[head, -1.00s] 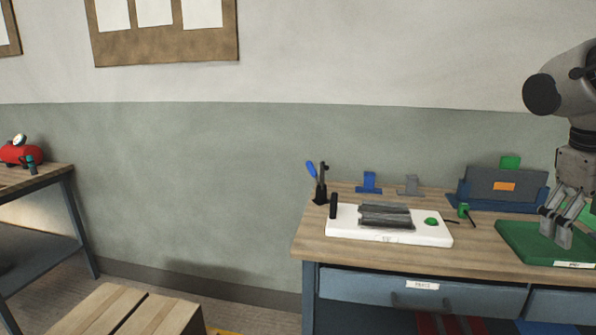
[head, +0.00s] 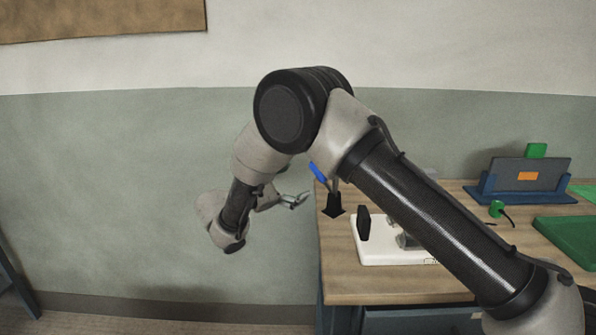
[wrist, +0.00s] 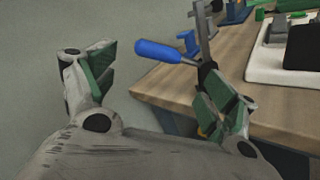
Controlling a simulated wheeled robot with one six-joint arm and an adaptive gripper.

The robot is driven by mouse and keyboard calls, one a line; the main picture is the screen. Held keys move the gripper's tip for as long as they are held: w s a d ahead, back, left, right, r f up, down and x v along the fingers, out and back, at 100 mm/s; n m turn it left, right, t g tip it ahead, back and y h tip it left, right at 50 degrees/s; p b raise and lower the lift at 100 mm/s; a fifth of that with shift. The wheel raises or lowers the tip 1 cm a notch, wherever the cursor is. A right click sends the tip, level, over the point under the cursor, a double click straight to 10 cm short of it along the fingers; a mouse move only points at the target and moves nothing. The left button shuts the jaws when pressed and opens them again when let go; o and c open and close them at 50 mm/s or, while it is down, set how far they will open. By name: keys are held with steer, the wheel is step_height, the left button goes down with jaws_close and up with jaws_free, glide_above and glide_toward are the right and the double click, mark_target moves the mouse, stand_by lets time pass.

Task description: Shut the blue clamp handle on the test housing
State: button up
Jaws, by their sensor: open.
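The blue clamp handle (head: 318,172) sticks up and leans left from its black clamp base (head: 333,206) at the bench's left end. In the wrist view the blue handle (wrist: 158,50) points left from the upright metal clamp, into the gap between my fingers as seen from there. My gripper (head: 296,200) is open and empty, left of the clamp and just off the bench edge. Its green-padded fingers (wrist: 155,72) show apart in the wrist view; I see no contact with the handle. The white test housing base (head: 385,252) is partly hidden by my arm.
A black upright block (head: 363,222) stands at the white base's left end. The wooden bench top (head: 350,287) has a bare front-left corner. A blue holder with a grey panel (head: 528,178) and a green tray (head: 565,232) are at right. Left of the bench is open space.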

mark_target(323, 180)
steer(key=x, duration=0.7)
steer(key=shift+w+f, duration=0.15)
steer(key=shift+w, duration=0.1)
steer(key=shift+c, duration=0.4)
steer(key=c, duration=1.4)
